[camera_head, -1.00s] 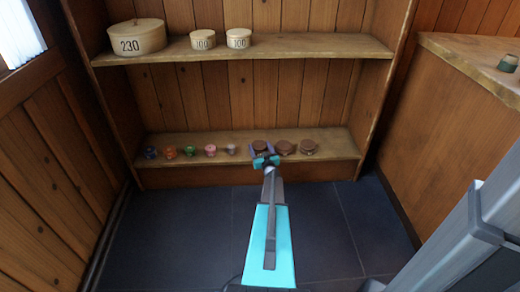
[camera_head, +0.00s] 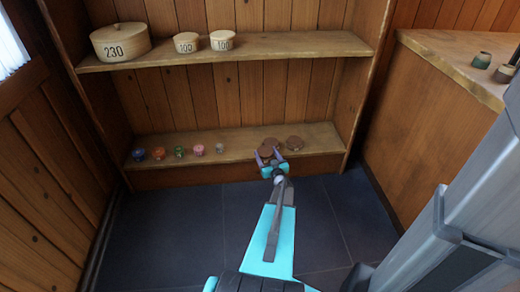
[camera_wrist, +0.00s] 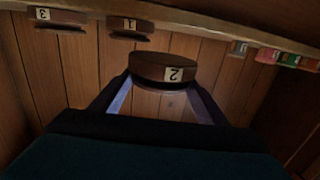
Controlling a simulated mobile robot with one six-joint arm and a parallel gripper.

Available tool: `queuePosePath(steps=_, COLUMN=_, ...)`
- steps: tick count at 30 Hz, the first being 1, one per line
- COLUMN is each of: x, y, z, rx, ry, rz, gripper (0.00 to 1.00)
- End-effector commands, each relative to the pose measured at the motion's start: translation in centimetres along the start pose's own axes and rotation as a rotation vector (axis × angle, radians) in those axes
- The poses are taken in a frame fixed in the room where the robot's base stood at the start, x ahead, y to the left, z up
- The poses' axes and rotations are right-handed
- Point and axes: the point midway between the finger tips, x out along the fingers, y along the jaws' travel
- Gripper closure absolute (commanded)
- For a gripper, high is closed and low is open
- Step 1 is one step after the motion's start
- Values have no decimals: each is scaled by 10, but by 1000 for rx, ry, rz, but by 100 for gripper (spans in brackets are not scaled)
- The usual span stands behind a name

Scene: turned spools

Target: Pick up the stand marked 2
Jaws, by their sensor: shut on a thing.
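The stand marked 2 (camera_wrist: 165,69) is a dark brown turned piece with a pale label, upside down in the wrist view. My gripper (camera_wrist: 160,88) is shut on it, a finger on each side. The stand looks clear of the shelf edge. In the head view my gripper (camera_head: 269,156) is at the front of the lower shelf, and the held brown stand (camera_head: 265,150) is partly hidden by it. The stand marked 1 (camera_wrist: 131,27) and the stand marked 3 (camera_wrist: 56,17) remain on the shelf.
Several small coloured spools, such as a pink one (camera_head: 198,150), line the lower shelf (camera_head: 235,151) to the left. The upper shelf (camera_head: 290,46) holds round boxes marked 230 (camera_head: 119,45) and 100. A wooden counter (camera_head: 440,50) stands at right.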

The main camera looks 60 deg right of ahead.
Motion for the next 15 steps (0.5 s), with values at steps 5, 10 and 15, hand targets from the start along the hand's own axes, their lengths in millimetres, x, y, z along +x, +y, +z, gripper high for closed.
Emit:
queuePosePath(steps=5, x=-11, y=5, z=-2, rx=0, ry=1, rz=0, gripper=59)
queuePosePath(steps=10, x=-12, y=6, z=-1, rx=0, ry=1, rz=-1, gripper=59)
queuePosePath(steps=15, x=-12, y=6, z=-1, rx=0, ry=1, rz=-1, gripper=59)
